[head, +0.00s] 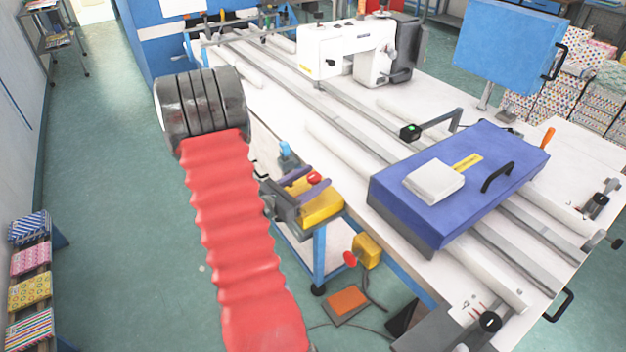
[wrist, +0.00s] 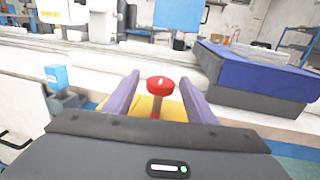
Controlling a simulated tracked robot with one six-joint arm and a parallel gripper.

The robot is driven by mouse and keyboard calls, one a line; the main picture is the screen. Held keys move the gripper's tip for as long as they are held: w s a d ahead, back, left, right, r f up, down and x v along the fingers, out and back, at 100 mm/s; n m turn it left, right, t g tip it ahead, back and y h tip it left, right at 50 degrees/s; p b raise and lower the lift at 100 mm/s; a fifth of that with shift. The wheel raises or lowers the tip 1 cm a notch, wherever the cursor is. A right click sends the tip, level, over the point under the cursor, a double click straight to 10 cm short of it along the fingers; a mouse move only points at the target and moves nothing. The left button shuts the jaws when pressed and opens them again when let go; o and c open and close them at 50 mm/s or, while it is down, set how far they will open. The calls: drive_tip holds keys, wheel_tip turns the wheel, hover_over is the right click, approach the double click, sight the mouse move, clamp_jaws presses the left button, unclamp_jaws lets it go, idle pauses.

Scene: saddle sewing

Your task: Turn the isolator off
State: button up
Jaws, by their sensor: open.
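The isolator shows as a red knob (head: 314,178) on a yellow box (head: 322,209) at the near edge of the sewing bench. In the wrist view the red knob (wrist: 160,84) stands on a short stem, with the yellow box (wrist: 143,105) partly hidden behind my gripper. My gripper (wrist: 160,79) is open, with one purple finger on each side of the knob and gaps visible on both sides. In the head view my gripper (head: 319,174) is at the knob. I cannot tell whether the fingertips reach past it.
A blue-topped block (wrist: 57,77) stands left of my gripper. A blue case (head: 460,185) lies on the bench to the right. A yellow box with a red button (head: 366,250) hangs lower, above an orange pedal (head: 347,301).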

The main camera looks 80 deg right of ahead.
drive_tip(key=shift+s+d, duration=0.15)
drive_tip(key=shift+d, duration=0.1)
drive_tip(key=shift+c, duration=0.2)
clamp_jaws()
drive_tip(key=shift+a, duration=0.35)
drive_tip(key=shift+d, duration=0.35)
